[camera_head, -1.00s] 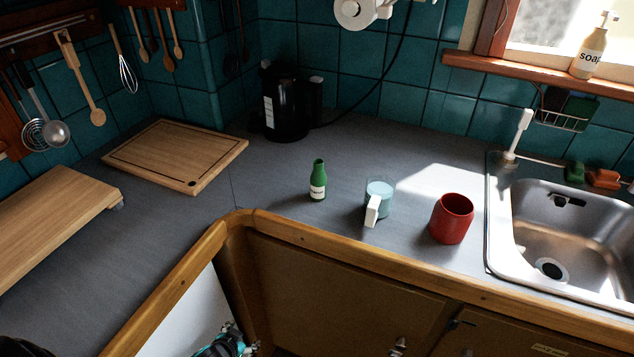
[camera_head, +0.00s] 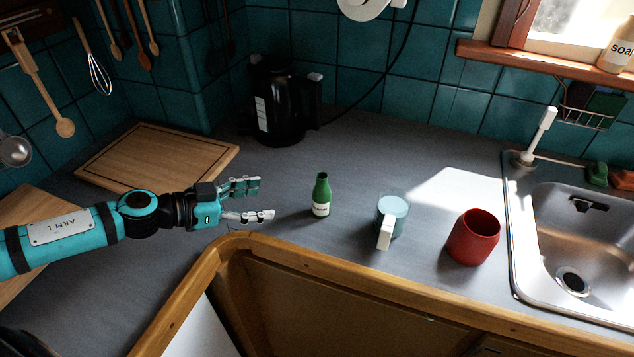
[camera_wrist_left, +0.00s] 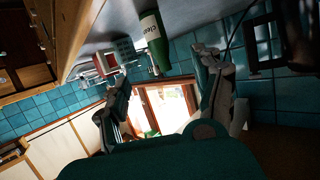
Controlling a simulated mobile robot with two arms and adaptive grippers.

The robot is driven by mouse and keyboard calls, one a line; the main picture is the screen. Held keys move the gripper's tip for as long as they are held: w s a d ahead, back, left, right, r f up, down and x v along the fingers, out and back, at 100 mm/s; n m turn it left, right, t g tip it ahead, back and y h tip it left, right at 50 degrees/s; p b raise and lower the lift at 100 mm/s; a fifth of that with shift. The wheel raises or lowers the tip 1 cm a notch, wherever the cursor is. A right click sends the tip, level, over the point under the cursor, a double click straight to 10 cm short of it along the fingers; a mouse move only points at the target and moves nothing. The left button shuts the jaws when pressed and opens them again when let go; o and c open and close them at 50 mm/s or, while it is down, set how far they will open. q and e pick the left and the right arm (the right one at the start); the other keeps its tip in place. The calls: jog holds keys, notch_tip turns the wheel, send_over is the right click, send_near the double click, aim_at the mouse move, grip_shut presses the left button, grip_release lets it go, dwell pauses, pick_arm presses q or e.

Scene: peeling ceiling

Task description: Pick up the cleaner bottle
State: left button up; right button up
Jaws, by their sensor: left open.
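The cleaner bottle (camera_head: 321,196) is small and green with a white label. It stands upright on the grey counter, left of the blue mug. My left gripper (camera_head: 262,201) reaches in from the left, its fingers open and pointing at the bottle, with a gap between fingertips and bottle. In the left wrist view the green bottle (camera_wrist_left: 154,43) with its "clea" label shows beyond the open fingers (camera_wrist_left: 165,95), and that view looks upside down. The right gripper does not show.
A blue mug with a white handle (camera_head: 391,218) and a red cup (camera_head: 474,237) stand right of the bottle. The sink (camera_head: 590,230) is farther right. A black kettle (camera_head: 283,105) and a cutting board (camera_head: 157,157) are behind. The counter's wooden edge (camera_head: 340,273) runs in front.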

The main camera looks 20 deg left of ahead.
pick_arm(q)
jog(key=a+g, duration=0.1)
jog(key=a, duration=0.1)
jog(key=p, duration=0.3)
send_near(322, 197)
jog(key=w+f, duration=0.1)
jog(key=w+d+f, duration=0.1)
jog(key=w, duration=0.1)
jog(key=w+d+f+p, duration=0.1)
jog(key=shift+w+f, duration=0.2)
jog(key=shift+w, duration=0.15)
jog(key=shift+w+d+f, duration=0.25)
jog(key=shift+w+d, duration=0.05)
jog(key=shift+d, duration=0.05)
jog(key=shift+w+d, duration=0.25)
jog(key=x, duration=0.3)
jog(key=shift+w+d+f+p, duration=0.2)
jog(key=shift+d+f+p, duration=0.05)
jog(key=shift+p, duration=0.1)
jog(key=shift+w+d+f, duration=0.1)
jog(key=shift+w+d, duration=0.1)
jog(key=shift+d, duration=0.05)
jog(key=shift+a, duration=0.1)
jog(key=shift+c, duration=0.4)
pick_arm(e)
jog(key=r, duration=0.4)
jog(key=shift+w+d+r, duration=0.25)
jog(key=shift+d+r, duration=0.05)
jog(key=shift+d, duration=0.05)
